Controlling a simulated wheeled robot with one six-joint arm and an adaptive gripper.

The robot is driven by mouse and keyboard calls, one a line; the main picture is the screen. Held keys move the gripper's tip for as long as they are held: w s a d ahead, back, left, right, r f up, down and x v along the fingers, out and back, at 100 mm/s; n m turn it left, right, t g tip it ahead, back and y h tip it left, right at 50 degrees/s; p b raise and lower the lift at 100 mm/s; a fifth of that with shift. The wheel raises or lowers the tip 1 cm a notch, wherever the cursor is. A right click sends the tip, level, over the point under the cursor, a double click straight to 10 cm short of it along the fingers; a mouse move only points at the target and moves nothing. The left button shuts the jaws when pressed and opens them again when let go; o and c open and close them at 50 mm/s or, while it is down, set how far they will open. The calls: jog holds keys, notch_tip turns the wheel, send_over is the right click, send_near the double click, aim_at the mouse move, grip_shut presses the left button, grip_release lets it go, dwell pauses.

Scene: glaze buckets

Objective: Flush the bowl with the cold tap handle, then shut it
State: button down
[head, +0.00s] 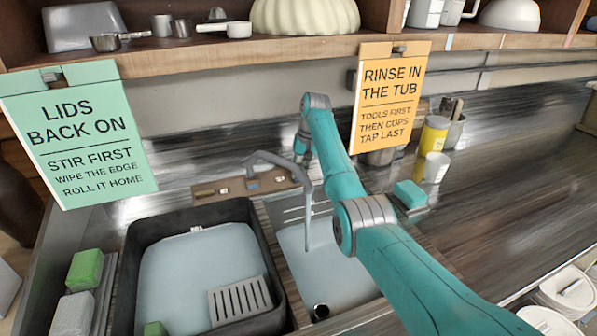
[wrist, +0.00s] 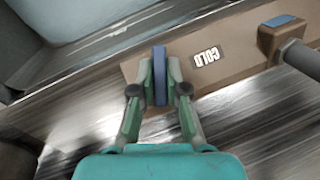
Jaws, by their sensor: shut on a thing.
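In the wrist view, my gripper (wrist: 160,68) is shut on an upright blue handle (wrist: 159,80), one finger on each side. The handle stands beside the COLD label (wrist: 207,57) on a brown tap deck. In the head view, the grey tap (head: 268,157) arches over the pale bowl (head: 335,275), and a thin pale streak (head: 307,225), seemingly water, drops from its spout. A dark drain (head: 321,311) shows at the bowl's near end. My arm hides part of the bowl, and the gripper's grip is hard to see from the head.
Two signs hang from the shelf (head: 190,57) above.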

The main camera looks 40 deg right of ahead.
jog(key=shift+m+t+y, duration=0.3)
jog(key=shift+m+y, duration=0.1)
jog(key=shift+m, duration=0.3)
jog(key=c, duration=1.2)
grip_release()
notch_tip(320, 180, up, 10)
jog(key=shift+d, duration=0.1)
